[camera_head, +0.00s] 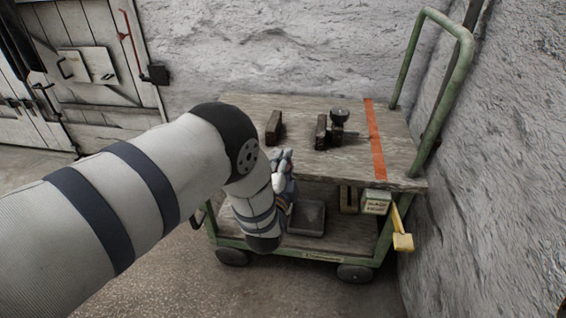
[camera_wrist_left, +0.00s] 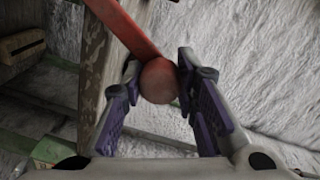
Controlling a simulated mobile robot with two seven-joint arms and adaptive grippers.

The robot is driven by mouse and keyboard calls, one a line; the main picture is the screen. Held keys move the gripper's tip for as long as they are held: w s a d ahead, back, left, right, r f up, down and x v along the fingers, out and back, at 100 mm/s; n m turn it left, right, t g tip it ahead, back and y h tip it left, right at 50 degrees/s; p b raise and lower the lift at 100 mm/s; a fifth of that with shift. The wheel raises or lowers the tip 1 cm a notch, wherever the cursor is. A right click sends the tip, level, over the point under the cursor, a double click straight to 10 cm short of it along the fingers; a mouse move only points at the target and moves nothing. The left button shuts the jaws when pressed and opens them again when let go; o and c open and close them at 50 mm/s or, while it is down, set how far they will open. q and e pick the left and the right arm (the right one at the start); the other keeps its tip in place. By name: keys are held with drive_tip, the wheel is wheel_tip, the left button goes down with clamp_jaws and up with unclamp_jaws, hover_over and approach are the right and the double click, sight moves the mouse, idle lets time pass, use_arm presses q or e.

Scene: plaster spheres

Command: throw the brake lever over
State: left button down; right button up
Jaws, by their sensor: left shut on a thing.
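A red lever (camera_wrist_left: 125,28) with a round red knob (camera_wrist_left: 159,84) shows in the left wrist view, running past a weathered wooden edge (camera_wrist_left: 93,75). My left gripper (camera_wrist_left: 157,77) has its two purple-padded fingers closed on either side of the knob. In the head view my left gripper (camera_head: 284,170) is at the front edge of the cart (camera_head: 235,103), partly hidden by my forearm. The red lever cannot be made out in the head view. A yellow handle (camera_head: 402,232) hangs at the cart's front right, beside a labelled box (camera_head: 376,202). My right gripper is not in view.
Dark blocks (camera_head: 274,127) and a black round-topped device (camera_head: 339,118) stand on the cart top, near an orange stripe (camera_head: 375,140). A grey tray (camera_head: 306,218) sits on the lower shelf. Rough walls stand behind and right; a green push rail (camera_head: 458,75) rises at right.

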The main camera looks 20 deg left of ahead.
use_arm(q)
drive_tip(key=shift+f, duration=0.15)
drive_tip(key=c, duration=1.2)
unclamp_jaws()
drive_tip(key=shift+c, duration=0.2)
drive_tip(key=v, duration=1.2)
